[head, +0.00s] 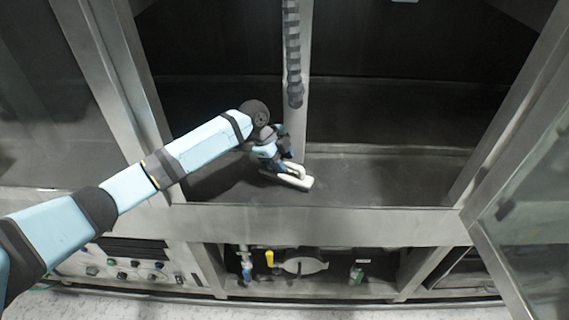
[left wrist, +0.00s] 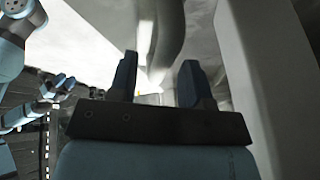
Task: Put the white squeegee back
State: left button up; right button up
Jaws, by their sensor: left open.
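The white squeegee (head: 297,182) lies on the dark floor of the washer bay in the head view, near its front ledge and at the foot of a metal post. My left gripper (head: 280,158) is right above and behind it, partly covering it. I cannot tell whether they touch. In the left wrist view the left gripper's two dark blue fingers (left wrist: 159,72) stand apart, with no squeegee clearly visible between them. A light blue arm with a small dark gripper (left wrist: 57,88) shows at the left of that view; its jaw state is unclear.
A vertical metal post (head: 298,125) with a ribbed grey hose (head: 293,50) stands just behind the squeegee. A steel ledge (head: 330,224) runs along the front. Frame posts (head: 515,105) bound the bay. Below are valves and a yellow handle (head: 269,258). The bay floor to the right is clear.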

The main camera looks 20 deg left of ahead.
aim_at(273, 173)
pick_arm(q)
jog(key=v, duration=0.6)
jog(key=shift+b, duration=0.35)
jog(key=s+d+f+n, duration=0.3)
jog(key=s+f, duration=0.2)
jog(key=s, duration=0.5)
jog(key=s+d+f+n, duration=0.3)
jog(key=s+d+f, duration=0.15)
jog(key=s, duration=0.45)
jog(key=s+a+n+t+y, duration=0.1)
jog(key=s+a+n, duration=0.3)
jog(key=s, duration=0.3)
jog(key=s+a+n+y, duration=0.2)
jog(key=s+a+n, duration=0.15)
jog(key=s, duration=0.35)
jog(key=s+a+n+t+y, duration=0.1)
jog(key=s+a+n, duration=0.25)
jog(key=s, duration=0.25)
jog(key=w+d+f+t+h+p, duration=0.2)
jog(key=w+d+f+t, duration=0.3)
jog(key=f, duration=0.5)
jog(key=shift+d+t+p, duration=0.45)
jog(key=shift+d+t, duration=0.2)
jog(key=shift+t, duration=0.55)
